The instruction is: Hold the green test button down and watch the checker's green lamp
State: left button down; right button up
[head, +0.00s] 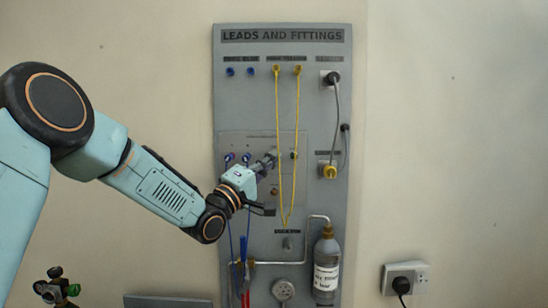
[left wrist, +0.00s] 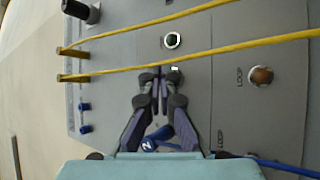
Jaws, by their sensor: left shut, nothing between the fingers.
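The grey panel (head: 228,112) is headed "LEADS AND FITTINGS". My left gripper (head: 272,158) is shut and empty, its tips close to the panel's middle, beside the left yellow lead (head: 278,110). In the left wrist view the shut fingertips (left wrist: 160,74) lie at the lower yellow lead. A round fitting with a pale ring and dark, perhaps greenish, centre (left wrist: 172,40) sits between the two leads, beyond the tips. A small bright spot (left wrist: 174,68) shows by the tips. I cannot tell which is the button or lamp, nor whether the tips touch anything. My right gripper is out of view.
Both yellow leads hang in front of the panel's middle. A brown round part (left wrist: 261,76) is to the right in the wrist view. A grey bottle (head: 326,270) stands low on the panel, near a bent pipe (head: 316,219). A wall socket (head: 404,278) is at right.

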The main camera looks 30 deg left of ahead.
pick_arm(q)
jog(key=shift+w+a, duration=0.2)
jog(key=shift+w, duration=0.2)
dwell(0.9)
jog(key=shift+s, duration=0.1)
dwell(0.7)
jog(key=shift+s+d, duration=0.35)
jog(key=shift+s, duration=0.3)
jog(key=s, duration=0.1)
jog(key=s+d, duration=0.1)
jog(key=s, duration=0.1)
jog(key=s+d, duration=0.1)
jog(key=shift+s+d, duration=0.1)
jog(key=shift+s, duration=0.15)
jog(key=shift+w+f, duration=0.1)
dwell(0.4)
